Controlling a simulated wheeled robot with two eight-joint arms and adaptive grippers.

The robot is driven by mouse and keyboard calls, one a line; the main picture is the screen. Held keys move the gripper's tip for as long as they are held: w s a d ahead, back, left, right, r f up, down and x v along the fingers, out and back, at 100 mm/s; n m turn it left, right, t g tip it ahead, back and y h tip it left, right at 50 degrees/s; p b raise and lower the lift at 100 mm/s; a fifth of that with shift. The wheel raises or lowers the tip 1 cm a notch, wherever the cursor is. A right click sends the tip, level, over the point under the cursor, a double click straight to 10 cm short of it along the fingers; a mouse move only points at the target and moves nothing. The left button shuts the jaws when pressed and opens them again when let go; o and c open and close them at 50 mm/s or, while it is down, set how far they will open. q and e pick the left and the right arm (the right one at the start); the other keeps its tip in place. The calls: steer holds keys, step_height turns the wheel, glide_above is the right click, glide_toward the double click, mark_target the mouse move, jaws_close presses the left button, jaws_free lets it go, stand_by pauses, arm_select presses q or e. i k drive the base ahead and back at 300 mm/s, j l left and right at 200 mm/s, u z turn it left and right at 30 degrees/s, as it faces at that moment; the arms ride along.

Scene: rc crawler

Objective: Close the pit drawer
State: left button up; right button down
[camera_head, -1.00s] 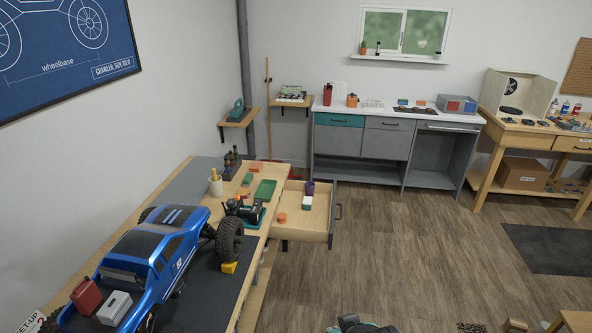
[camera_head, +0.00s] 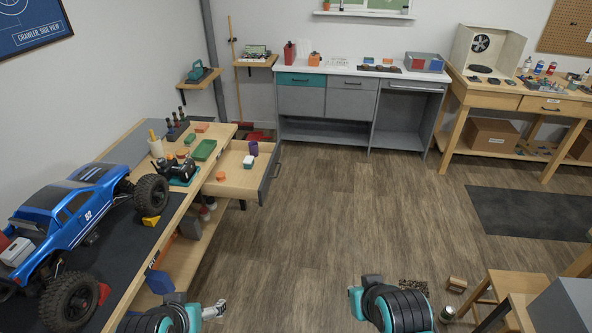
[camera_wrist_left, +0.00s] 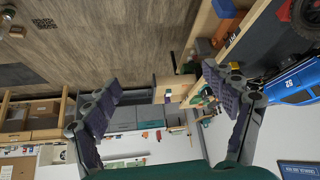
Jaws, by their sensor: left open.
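The pit drawer (camera_head: 232,184) is pulled out from the right side of the workbench in the head view. Its grey front (camera_head: 267,178) has a dark handle (camera_head: 277,169) facing right. Inside are a purple cup (camera_head: 253,148), a white box with a green part (camera_head: 248,161) and an orange piece (camera_head: 220,176). My left gripper (camera_wrist_left: 170,85) is open and empty in the left wrist view, its fingers spread wide and apart from the bench. My right gripper is not seen.
A blue truck (camera_head: 72,212) stands on the workbench mat, left of the drawer. Open floor (camera_head: 330,220) lies right of the drawer. A stool (camera_head: 492,291) stands at the lower right. A grey cabinet (camera_head: 350,101) is along the back wall.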

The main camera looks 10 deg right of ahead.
mark_target(253, 184)
steer(key=i+j, duration=0.15)
steer(key=i, duration=0.75)
steer(key=i+j, duration=0.15)
steer(key=i, duration=0.75)
steer(key=i+j, duration=0.1)
steer(key=i, duration=0.8)
